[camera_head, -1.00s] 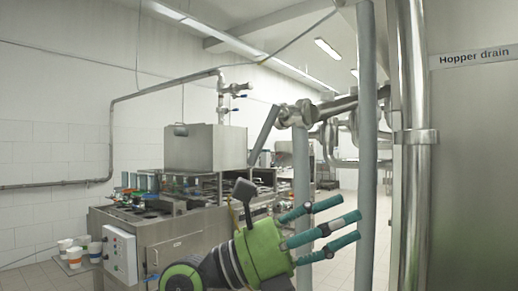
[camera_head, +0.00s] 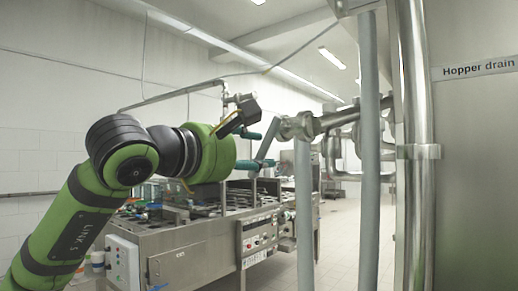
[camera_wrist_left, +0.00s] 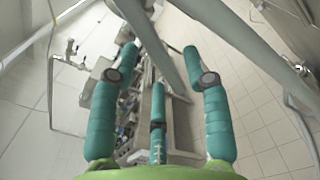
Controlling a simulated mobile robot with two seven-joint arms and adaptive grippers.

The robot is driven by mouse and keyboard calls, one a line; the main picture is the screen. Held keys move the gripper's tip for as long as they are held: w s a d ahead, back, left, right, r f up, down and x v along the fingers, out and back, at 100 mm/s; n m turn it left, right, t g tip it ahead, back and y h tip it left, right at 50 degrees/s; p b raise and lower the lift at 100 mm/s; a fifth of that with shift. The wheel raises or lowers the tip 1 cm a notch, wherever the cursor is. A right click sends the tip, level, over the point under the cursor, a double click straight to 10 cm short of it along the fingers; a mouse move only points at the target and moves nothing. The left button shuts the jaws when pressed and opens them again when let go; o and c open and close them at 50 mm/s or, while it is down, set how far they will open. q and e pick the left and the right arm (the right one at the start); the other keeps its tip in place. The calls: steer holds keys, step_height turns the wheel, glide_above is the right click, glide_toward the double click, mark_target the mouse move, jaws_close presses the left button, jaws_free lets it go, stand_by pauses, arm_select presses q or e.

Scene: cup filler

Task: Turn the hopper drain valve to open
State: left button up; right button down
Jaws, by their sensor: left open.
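The hopper drain valve (camera_head: 298,127) sits on a metal pipe in the middle of the head view. Its flat grey lever (camera_head: 267,141) slants down and to the left. My left gripper (camera_head: 262,148) is open, its teal fingers pointing right at the lever. In the head view the fingers overlap the lever; I cannot tell whether they touch it. In the left wrist view the spread fingers (camera_wrist_left: 157,95) show with a grey bar running down between them; I cannot tell whether it is the lever or a pipe. My right gripper is not in view.
Upright grey pipes (camera_head: 369,160) and a shiny steel pipe (camera_head: 417,190) stand right of the valve. A "Hopper drain" sign (camera_head: 476,68) is on the panel at right. The filling machine (camera_head: 190,245) stands behind and below my left arm. Open floor shows beyond the pipes.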

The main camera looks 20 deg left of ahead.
arm_select(q)
steer(key=shift+x, duration=1.1)
steer(key=shift+c, duration=0.4)
jaws_close()
